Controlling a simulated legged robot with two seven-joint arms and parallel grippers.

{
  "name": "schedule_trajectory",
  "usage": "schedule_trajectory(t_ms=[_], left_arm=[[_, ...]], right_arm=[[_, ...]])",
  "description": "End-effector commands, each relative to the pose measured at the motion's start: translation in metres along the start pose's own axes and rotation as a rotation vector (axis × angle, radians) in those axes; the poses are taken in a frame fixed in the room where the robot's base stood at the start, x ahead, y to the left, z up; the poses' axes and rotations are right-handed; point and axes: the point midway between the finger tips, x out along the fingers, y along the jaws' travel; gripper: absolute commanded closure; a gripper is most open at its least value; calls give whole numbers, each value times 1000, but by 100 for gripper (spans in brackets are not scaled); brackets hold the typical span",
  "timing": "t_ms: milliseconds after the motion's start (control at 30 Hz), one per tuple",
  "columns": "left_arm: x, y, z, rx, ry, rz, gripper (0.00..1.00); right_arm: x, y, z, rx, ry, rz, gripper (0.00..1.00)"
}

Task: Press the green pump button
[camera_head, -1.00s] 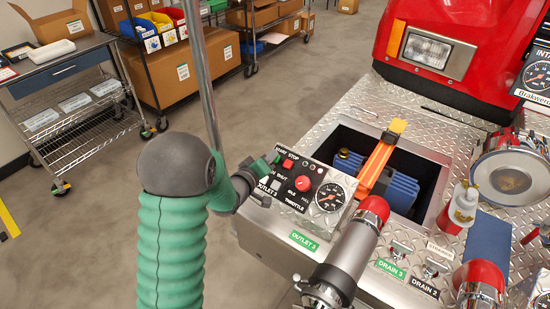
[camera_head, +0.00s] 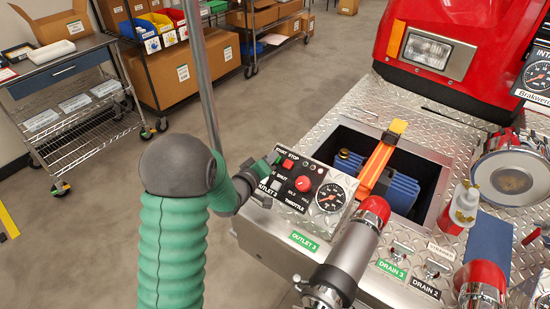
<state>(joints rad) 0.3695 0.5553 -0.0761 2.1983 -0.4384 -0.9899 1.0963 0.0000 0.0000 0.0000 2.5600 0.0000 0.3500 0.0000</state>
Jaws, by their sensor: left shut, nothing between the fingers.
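The pump control panel (camera_head: 318,207) is black, with START and STOP labels along its upper left edge. The green button (camera_head: 275,158) shows at its upper left corner under START, partly covered. My left arm, in a green sleeve, comes in from the left. My left gripper (camera_head: 262,167) is shut and empty, its dark fingers at the panel's upper left corner beside the green button. I cannot tell whether the fingertips touch the button. My right gripper is not in view.
A red stop button (camera_head: 288,164) lies just right of the green one. A red throttle knob (camera_head: 303,184) and a gauge (camera_head: 331,197) are further right. A red-capped metal cylinder (camera_head: 355,250) stands in front. An open compartment (camera_head: 427,165) lies behind.

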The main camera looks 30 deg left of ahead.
Motion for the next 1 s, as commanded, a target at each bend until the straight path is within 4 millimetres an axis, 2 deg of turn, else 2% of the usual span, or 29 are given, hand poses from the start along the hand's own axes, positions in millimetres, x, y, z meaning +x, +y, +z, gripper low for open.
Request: schedule_trajectory(t_ms=[300, 667, 1000], left_arm=[[-12, 9, -9, -1, 0, -1, 100], [-13, 10, -10, 0, 0, 0, 100], [-33, 27, -26, 0, 0, 0, 100]], right_arm=[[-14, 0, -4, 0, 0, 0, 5], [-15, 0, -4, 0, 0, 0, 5], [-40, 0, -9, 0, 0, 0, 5]])
